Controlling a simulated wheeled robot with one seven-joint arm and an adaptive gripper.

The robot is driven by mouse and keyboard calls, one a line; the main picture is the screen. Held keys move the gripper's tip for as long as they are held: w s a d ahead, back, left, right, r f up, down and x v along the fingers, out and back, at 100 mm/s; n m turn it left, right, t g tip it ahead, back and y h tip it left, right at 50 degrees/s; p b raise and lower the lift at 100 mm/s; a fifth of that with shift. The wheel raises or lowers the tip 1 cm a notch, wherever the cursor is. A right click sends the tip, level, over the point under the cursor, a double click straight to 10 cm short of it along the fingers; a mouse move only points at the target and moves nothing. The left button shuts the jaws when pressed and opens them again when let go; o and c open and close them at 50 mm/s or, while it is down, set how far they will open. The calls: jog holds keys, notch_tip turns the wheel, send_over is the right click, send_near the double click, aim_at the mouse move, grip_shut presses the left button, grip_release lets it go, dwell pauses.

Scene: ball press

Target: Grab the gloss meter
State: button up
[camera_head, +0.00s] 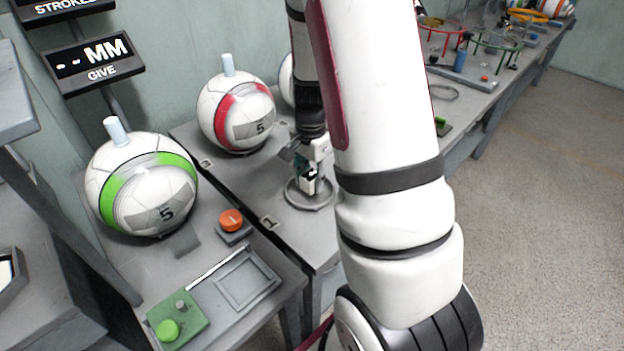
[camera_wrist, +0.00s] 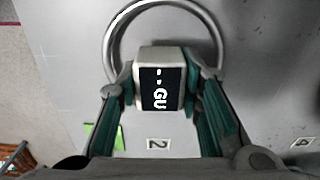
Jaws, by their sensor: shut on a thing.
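The gloss meter (camera_wrist: 160,88) is a small pale box with a dark display reading "-- GU" in the wrist view. My gripper (camera_wrist: 161,74) has its two green-padded fingers on the left and right sides of the meter, shut on it. In the head view my gripper (camera_head: 305,158) points down at the bench, and the meter (camera_head: 309,181) shows partly below it. A grey ring (camera_wrist: 109,40) lies behind and around the meter. I cannot tell whether the meter still rests on the bench.
A red-banded ball (camera_head: 237,112) and a green-banded ball (camera_head: 142,185) stand to the left. An orange button (camera_head: 231,220), a green pad (camera_head: 185,318) and a grey tray (camera_head: 245,282) lie on the near bench. Open floor (camera_head: 540,220) is at right.

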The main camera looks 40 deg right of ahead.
jog(key=s+a+r+p, duration=0.1)
jog(key=s, duration=0.3)
jog(key=s+a+p, duration=0.1)
jog(key=s, duration=0.4)
jog(key=s+a+r+p, duration=0.1)
jog(key=s, duration=0.3)
jog(key=shift+s+r, duration=0.2)
jog(key=shift+r, duration=0.15)
jog(key=shift+w+r+p, duration=0.15)
jog(key=shift+w+p, duration=0.05)
jog(key=shift+p, duration=1.3)
jog(key=shift+s+r+p, duration=0.1)
jog(key=shift+r+p, duration=0.05)
jog(key=shift+p, duration=1)
